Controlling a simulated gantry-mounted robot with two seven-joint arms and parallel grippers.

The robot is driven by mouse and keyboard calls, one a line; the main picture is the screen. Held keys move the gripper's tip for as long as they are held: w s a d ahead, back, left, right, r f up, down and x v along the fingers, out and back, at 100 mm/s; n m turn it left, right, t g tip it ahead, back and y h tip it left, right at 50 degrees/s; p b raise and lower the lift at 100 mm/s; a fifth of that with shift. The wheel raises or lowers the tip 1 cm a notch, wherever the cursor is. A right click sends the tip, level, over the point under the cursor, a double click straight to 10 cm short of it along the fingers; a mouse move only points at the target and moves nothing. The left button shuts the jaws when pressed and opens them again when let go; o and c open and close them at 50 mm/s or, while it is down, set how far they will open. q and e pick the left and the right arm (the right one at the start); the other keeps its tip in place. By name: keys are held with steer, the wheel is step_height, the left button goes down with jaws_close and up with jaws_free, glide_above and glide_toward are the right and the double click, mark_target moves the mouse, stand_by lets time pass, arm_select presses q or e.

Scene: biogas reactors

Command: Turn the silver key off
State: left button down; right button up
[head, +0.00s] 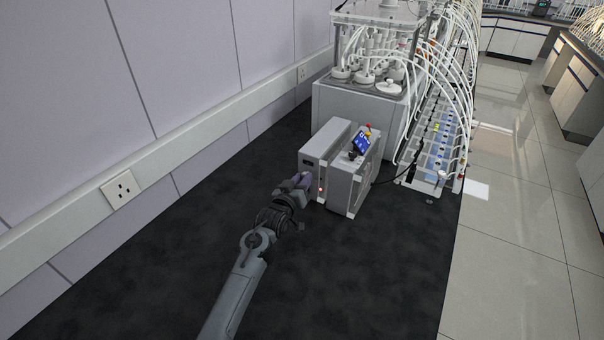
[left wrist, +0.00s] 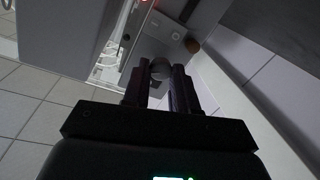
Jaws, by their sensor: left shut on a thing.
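My left gripper (head: 301,183) is at the front face of the left grey box (head: 320,150) in the head view. In the left wrist view its two dark fingers (left wrist: 160,80) are shut on a small rounded grey piece, the silver key (left wrist: 160,67). The key is on the grey panel of the box. The fingers cover most of it, so its turn angle is hard to tell. In the head view the gripper hides the key. My right gripper is in neither view.
A red light (head: 321,189) glows near the gripper. Behind stands a reactor unit (head: 350,115) with many white tubes. Dark floor (head: 150,270) is clear at the left.

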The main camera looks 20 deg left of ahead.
arm_select(q)
steer(key=n+p, duration=0.3)
steer(key=n, duration=0.2)
steer(key=n+g+h+p, duration=0.1)
steer(key=n+p, duration=0.3)
steer(key=n, duration=0.2)
steer(key=shift+a+r+h, duration=0.1)
steer(key=shift+a+h, duration=0.05)
steer(key=shift+h, duration=0.15)
stand_by(0.4)
steer(key=c, duration=0.9)
jaws_free()
